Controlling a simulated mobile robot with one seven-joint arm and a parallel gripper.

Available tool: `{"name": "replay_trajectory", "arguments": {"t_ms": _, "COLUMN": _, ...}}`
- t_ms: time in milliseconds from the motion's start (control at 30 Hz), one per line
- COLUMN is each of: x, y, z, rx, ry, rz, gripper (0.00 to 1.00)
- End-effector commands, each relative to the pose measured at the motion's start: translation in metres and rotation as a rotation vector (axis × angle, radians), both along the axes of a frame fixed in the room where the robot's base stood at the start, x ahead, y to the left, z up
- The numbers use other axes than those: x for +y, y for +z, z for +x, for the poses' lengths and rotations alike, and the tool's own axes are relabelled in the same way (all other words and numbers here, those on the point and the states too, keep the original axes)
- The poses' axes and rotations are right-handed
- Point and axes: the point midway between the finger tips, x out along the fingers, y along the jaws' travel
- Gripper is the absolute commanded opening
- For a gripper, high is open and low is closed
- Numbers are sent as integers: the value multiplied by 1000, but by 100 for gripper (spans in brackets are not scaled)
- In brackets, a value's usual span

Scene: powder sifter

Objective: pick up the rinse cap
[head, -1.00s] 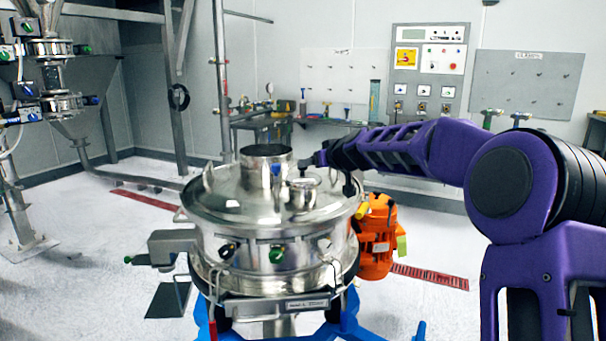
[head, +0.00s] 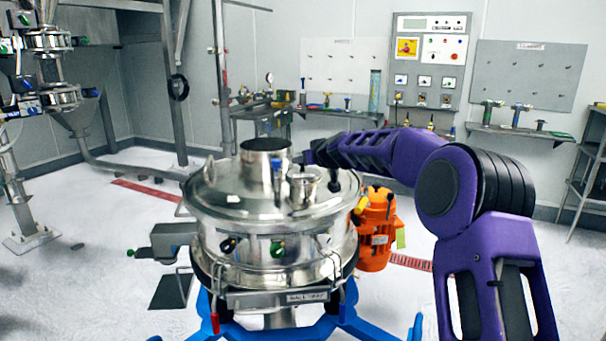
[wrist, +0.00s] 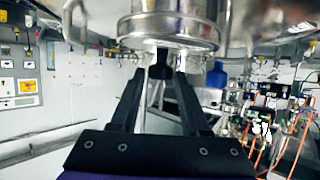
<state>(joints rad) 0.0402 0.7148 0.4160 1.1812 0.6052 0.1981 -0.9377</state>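A small round shiny metal cap (head: 303,181), which looks like the rinse cap, sits on top of the sifter lid (head: 232,200), right of the wide open metal neck (head: 262,160). My gripper (head: 308,157) is just behind and above it in the head view, with its fingers hardly visible. In the wrist view my gripper (wrist: 164,68) has its two dark fingers apart, with nothing clearly held between them. A shiny metal cylinder with a rim (wrist: 168,38) fills the top of that view close to the fingertips; I cannot tell whether it is the cap or whether the fingers touch it.
An orange motor (head: 376,230) hangs at the sifter's right side, below my arm. A blue frame (head: 375,328) carries the sifter. A wall bench (head: 520,131) and grey control panel (head: 428,68) stand behind. The floor at left is largely clear.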

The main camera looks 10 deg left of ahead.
Motion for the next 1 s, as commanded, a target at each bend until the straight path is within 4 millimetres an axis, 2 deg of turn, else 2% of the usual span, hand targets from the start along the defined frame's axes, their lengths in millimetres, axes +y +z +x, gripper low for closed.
{"name": "replay_trajectory", "arguments": {"t_ms": 33, "x": 0, "y": 0, "z": 0, "rx": 0, "ry": 0, "rz": 0, "gripper": 35}}
{"name": "replay_trajectory", "arguments": {"t_ms": 233, "x": 0, "y": 0, "z": 0, "rx": 0, "ry": 0, "rz": 0, "gripper": 0}}
{"name": "replay_trajectory", "arguments": {"t_ms": 567, "x": 0, "y": 1, "z": 0, "rx": -1, "ry": 0, "rz": 1, "gripper": 0}}
{"name": "replay_trajectory", "arguments": {"t_ms": 667, "x": 0, "y": 7, "z": 0, "rx": -4, "ry": 1, "rz": 0, "gripper": 0}}
{"name": "replay_trajectory", "arguments": {"t_ms": 767, "x": 1, "y": 22, "z": 0, "rx": -6, "ry": 2, "rz": -1, "gripper": 0}}
{"name": "replay_trajectory", "arguments": {"t_ms": 1000, "x": 1, "y": 71, "z": 0, "rx": -6, "ry": 1, "rz": -1, "gripper": 0}}
